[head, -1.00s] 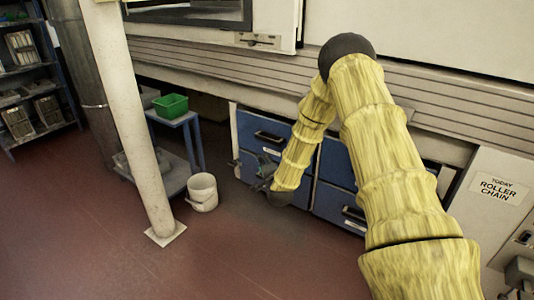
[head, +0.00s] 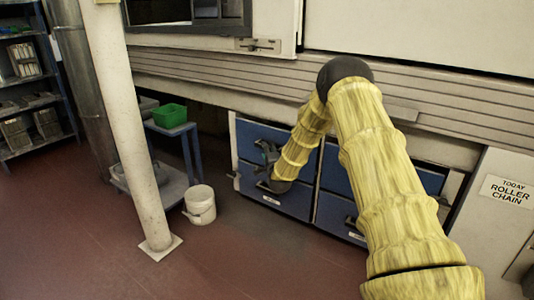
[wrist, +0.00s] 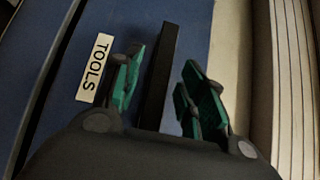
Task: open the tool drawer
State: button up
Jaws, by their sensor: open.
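The tool drawer's blue front (wrist: 125,22) fills much of the wrist view and bears a white label reading TOOLS (wrist: 94,68). Its black bar handle (wrist: 171,42) runs between the green-padded fingers of my gripper (wrist: 160,88). The fingers are apart, one on each side of the bar, and I see a gap on both sides. In the head view my gripper (head: 267,156) is in front of the upper left blue drawer (head: 248,132) and hides its handle. That drawer looks shut.
More blue drawers (head: 338,168) stand beside and below. A white bucket (head: 200,204) is on the floor to the left, near a pale post (head: 130,130) and a small table with a green bin (head: 170,115). The red floor (head: 255,265) in front is clear.

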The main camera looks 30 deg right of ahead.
jog(key=shift+b+x, duration=0.35)
jog(key=shift+x, duration=0.95)
grip_shut()
